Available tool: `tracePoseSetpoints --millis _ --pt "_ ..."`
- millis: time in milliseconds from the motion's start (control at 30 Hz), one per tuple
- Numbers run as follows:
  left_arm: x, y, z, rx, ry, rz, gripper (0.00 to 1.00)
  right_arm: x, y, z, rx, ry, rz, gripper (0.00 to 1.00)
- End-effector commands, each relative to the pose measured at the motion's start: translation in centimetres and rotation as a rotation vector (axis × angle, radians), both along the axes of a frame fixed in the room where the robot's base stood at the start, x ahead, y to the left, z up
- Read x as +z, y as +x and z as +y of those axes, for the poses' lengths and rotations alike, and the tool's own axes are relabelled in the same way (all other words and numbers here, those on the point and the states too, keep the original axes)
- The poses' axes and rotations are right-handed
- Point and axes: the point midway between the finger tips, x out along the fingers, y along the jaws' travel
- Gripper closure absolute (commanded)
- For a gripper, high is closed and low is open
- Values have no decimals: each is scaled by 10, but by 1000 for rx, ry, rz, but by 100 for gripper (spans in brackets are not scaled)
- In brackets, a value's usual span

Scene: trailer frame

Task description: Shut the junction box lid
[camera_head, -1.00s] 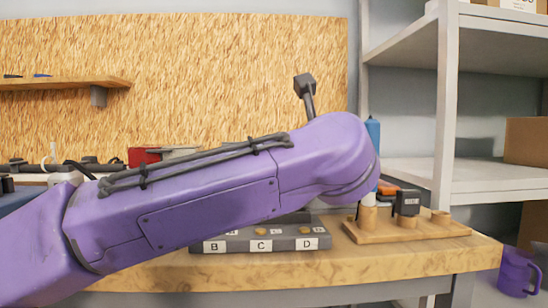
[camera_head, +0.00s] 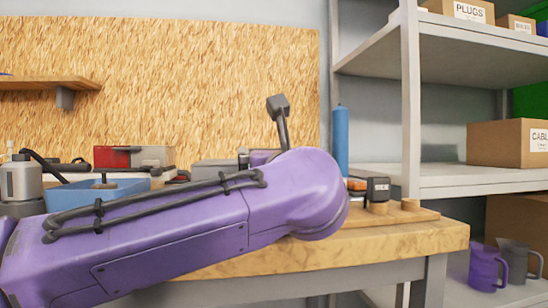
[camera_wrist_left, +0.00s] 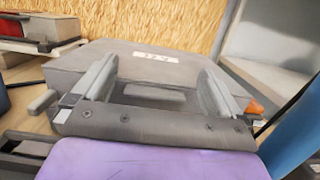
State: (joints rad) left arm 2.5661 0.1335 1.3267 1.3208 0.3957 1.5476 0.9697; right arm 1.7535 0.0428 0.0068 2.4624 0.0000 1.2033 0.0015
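A grey box (camera_wrist_left: 150,62) with a white label fills the middle of the left wrist view; I take it for the junction box. In the head view a small grey part of it (camera_head: 213,173) shows above my purple left arm. Whether its lid is raised or down I cannot tell. My left gripper (camera_wrist_left: 155,80) is open, its two grey fingers spread apart in front of the box with nothing between them. I cannot tell whether they touch it. In the head view my own arm hides this gripper. My right gripper is in neither view.
A red and grey case (camera_head: 135,157) and a blue bin (camera_head: 90,193) stand left on the workbench (camera_head: 400,238). A blue cylinder (camera_head: 341,140) and a wooden holder (camera_head: 410,216) are at the right. Metal shelves (camera_head: 450,180) stand beyond, with purple and grey jugs low down.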

Motion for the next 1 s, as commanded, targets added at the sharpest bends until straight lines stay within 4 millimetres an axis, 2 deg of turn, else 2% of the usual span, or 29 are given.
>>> tracePoseSetpoints --millis 167,267,500,700,1000 --pt "0 -1 0 1 1 1 0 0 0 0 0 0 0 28" --pt "-1 -9 -2 -1 2 -1 0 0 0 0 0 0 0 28" --pt "-8 -63 -11 -2 3 -4 0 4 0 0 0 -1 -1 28" --pt "-15 -96 -17 -1 1 0 0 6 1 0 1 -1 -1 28" --pt "-18 -102 -18 0 0 2 0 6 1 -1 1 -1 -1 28"
